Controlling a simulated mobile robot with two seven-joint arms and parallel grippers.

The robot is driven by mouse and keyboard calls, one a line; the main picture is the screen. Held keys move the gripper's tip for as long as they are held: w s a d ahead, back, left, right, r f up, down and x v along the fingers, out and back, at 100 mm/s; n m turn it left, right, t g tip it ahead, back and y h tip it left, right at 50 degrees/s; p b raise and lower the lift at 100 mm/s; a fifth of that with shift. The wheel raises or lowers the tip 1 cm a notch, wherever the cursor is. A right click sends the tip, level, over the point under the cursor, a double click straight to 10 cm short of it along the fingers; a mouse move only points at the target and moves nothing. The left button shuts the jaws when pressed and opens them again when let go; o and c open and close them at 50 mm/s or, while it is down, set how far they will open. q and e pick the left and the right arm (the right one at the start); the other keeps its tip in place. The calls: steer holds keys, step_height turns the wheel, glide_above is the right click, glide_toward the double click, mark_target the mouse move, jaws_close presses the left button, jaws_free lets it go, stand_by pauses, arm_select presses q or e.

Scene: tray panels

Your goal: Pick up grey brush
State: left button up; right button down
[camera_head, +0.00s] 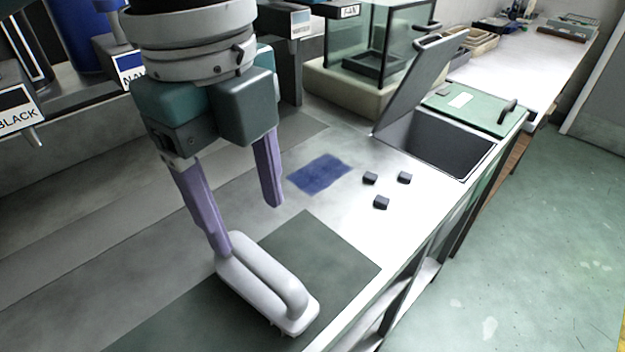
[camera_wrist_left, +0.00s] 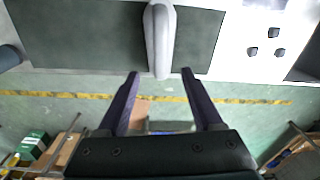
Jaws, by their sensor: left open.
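The grey brush (camera_head: 262,284) lies on a dark mat (camera_head: 330,262) on the counter. It is pale grey, with a raised handle and bristles just visible at its near end. My left gripper (camera_head: 246,222) is open above the mat at the brush's far end. In the head view one finger overlaps that end; I cannot tell whether it touches. In the left wrist view the brush (camera_wrist_left: 160,38) is upright in the picture. Its lower end reaches between the open fingertips of my left gripper (camera_wrist_left: 160,74), with space on both sides. My right gripper is not in view.
Three small dark blocks (camera_head: 381,202) and a blue cloth (camera_head: 318,174) lie beyond the mat. A bin with a raised lid (camera_head: 415,85) and a glass tank (camera_head: 365,40) stand farther back. The counter's front edge drops to a green floor (camera_head: 540,230).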

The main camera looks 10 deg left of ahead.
mark_target(253, 253)
arm_select(q)
steer(key=shift+w+a+f+m+y+b, duration=0.35)
steer(key=shift+w+f+m, duration=0.2)
steer(key=shift+w, duration=0.2)
steer(key=f, duration=0.9)
steer(key=shift+s+a+f+b, duration=0.1)
steer(key=shift+s+f+b, duration=0.1)
steer(key=shift+b, duration=0.15)
steer(key=shift+r, duration=0.1)
steer(key=shift+c, duration=0.2)
jaws_close()
